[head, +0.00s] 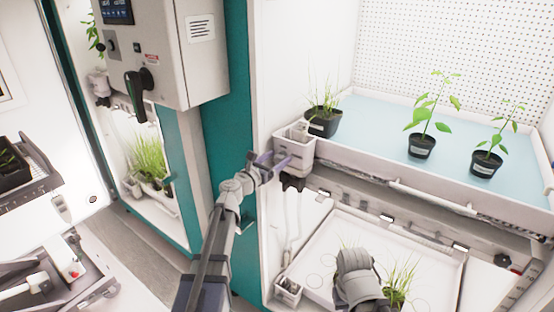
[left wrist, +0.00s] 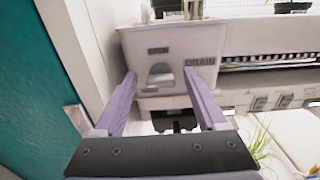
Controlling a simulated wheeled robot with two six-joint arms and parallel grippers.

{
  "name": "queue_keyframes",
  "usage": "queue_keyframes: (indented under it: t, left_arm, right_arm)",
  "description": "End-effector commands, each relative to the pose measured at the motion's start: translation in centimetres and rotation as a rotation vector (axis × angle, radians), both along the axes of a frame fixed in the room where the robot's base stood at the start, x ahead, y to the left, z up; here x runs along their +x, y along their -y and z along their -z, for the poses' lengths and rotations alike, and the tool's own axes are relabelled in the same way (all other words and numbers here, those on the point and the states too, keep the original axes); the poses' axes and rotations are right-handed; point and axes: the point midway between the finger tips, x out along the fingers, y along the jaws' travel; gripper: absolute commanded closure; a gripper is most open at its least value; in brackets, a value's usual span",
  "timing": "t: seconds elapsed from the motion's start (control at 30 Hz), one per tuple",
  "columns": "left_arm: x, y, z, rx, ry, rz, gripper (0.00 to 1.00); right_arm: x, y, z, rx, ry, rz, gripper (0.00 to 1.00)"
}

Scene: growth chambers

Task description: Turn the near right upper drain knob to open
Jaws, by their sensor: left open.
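A white drain box (head: 300,147) hangs at the left front corner of the right chamber's upper tray. In the left wrist view, its face (left wrist: 200,42) carries the words OPEN and DRAIN, with a grey rounded piece (left wrist: 160,76) below OPEN. A dark knob-like part (head: 292,182) sits under the box; it also shows in the left wrist view (left wrist: 175,122), partly hidden by my gripper. Its setting cannot be read. My left gripper (head: 276,160) is open at the box, its purple fingers either side of the grey piece, nothing held. My right gripper is out of view.
The upper tray (head: 385,160) holds several potted plants. A lower tray (head: 435,290) with grass stands below; one of my grey arm parts hides some of it.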

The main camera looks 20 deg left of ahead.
Motion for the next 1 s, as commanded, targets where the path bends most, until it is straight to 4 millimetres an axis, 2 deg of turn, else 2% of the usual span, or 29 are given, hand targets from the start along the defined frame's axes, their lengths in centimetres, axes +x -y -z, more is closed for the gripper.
queue_keyframes:
  t: [0.23, 0.87, 1.0]
  left_arm:
    - [0.08, 0.05, 0.00, 0.000, 0.000, 0.000, 0.27]
    - [0.06, 0.03, 0.00, 0.000, 0.000, 0.000, 0.98]
    - [0.05, 0.04, 0.00, 0.000, 0.000, 0.000, 1.00]
  right_arm:
    - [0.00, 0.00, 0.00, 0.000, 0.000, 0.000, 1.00]
    - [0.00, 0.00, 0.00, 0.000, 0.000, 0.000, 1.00]
    - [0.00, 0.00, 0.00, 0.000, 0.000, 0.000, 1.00]
